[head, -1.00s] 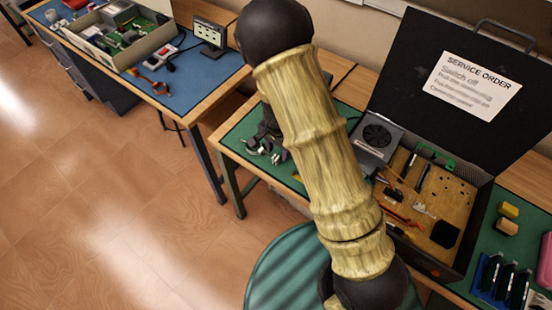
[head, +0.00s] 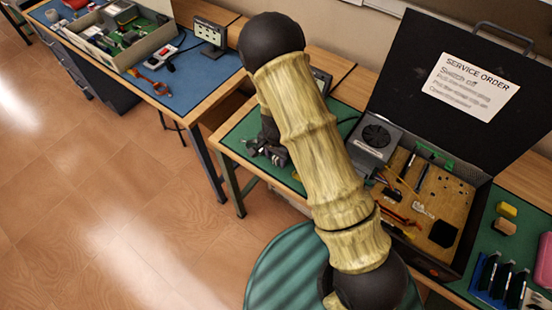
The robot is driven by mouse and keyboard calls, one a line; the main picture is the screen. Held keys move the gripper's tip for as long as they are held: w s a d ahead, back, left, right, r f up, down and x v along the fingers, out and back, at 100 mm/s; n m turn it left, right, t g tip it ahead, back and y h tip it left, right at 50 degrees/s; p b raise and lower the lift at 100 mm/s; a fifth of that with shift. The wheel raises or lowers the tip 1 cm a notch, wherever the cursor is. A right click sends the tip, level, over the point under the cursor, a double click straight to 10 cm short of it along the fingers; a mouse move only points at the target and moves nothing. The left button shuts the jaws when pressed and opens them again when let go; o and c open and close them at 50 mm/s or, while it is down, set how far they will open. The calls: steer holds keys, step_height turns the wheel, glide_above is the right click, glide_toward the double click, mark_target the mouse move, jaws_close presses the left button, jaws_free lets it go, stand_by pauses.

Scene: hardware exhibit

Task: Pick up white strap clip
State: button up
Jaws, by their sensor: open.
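A small whitish piece (head: 424,210) lies on the tan floor of the open black case, right of my arm. It may be the white strap clip, but it is too small to tell. My gripper (head: 262,152) is open, low over the left part of the green mat, left of my arm and well apart from the case. My arm hides part of the mat and the left edge of the case. I cannot make out anything between the fingers.
The case (head: 465,205) holds a grey fan unit (head: 376,140) and several small tools. Its raised lid (head: 440,60) stands behind. Yellow and tan blocks and a blue rack (head: 497,278) sit at right. A green round stool (head: 285,275) stands in front. A blue-topped bench (head: 185,80) is at left.

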mark_target(276, 157)
steer(key=c, duration=0.9)
steer(key=shift+o, duration=0.2)
steer(key=shift+r, duration=0.15)
step_height(276, 157, up, 10)
steer(key=shift+f, duration=0.1)
steer(key=shift+w, duration=0.1)
